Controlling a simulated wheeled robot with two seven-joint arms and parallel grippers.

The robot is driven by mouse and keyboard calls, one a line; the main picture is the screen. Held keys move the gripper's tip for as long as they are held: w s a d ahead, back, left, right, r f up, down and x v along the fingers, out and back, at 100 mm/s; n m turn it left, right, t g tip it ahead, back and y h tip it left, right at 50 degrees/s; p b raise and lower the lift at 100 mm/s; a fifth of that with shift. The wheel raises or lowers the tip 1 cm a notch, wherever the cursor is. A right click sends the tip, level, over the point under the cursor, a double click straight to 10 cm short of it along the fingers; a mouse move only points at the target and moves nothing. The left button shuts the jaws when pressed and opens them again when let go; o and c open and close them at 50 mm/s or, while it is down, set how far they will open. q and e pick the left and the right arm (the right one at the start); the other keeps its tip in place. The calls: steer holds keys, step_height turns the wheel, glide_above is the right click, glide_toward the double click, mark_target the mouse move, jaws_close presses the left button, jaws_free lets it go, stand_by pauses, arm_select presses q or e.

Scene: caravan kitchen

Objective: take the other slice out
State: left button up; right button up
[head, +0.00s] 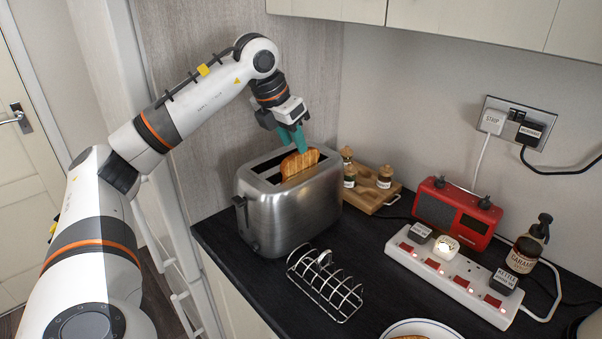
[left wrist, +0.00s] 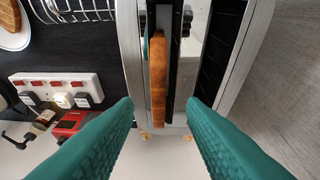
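A browned slice of toast (head: 300,163) stands upright in one slot of the steel toaster (head: 290,207), its top part sticking out. The left wrist view shows the slice (left wrist: 158,80) edge-on from above; the toaster's other slot (left wrist: 220,45) looks empty. My left gripper (head: 294,139) is above the toaster at the slice's upper edge. Its teal fingers (left wrist: 160,108) are apart, one on each side of the slice's line, with visible gaps. I cannot tell how far down they reach beside it. My right gripper is not in view.
A wire toast rack (head: 325,285) stands in front of the toaster, with a plate (head: 421,325) holding toast at the front edge. A wooden rack with small jars (head: 371,190) is close behind the toaster. A red radio (head: 455,213) and a white power strip (head: 455,277) are right.

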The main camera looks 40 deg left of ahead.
mark_target(296, 162)
arm_select(q)
steer(key=p+x, duration=0.1)
steer(key=x, duration=0.4)
steer(key=shift+w, duration=0.15)
steer(key=shift+c, duration=0.4)
jaws_close()
